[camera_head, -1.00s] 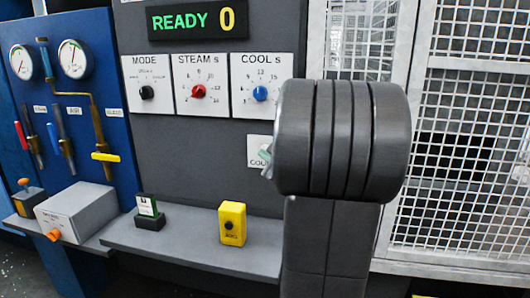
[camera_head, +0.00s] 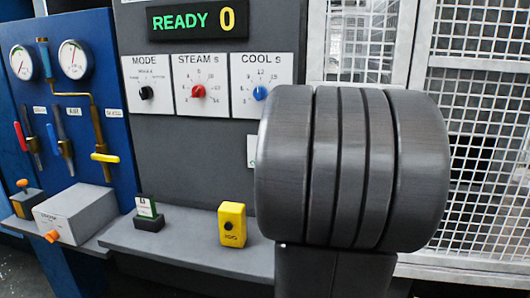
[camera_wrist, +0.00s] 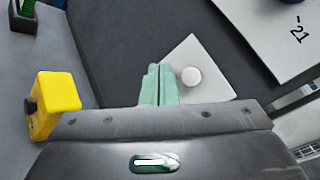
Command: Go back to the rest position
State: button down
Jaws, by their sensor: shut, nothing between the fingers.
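My gripper (camera_wrist: 159,84) shows in the wrist view with its two pale green fingers together and nothing between them. It is in front of the dark panel, by a white plate with a round white button (camera_wrist: 191,77); I cannot tell whether the fingertips touch the plate. In the head view my own dark arm hides the gripper and most of this plate (camera_head: 252,151).
Above are the mode, steam and cool dials and a display (camera_head: 197,20) reading READY 0. Blue gauge panel (camera_head: 65,120) at left, wire mesh (camera_head: 490,60) at right.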

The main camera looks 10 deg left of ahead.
dwell(0.6)
jog(key=shift+s+a+p, duration=0.1)
jog(key=shift+s+p, duration=0.6)
jog(key=shift+s, duration=1.25)
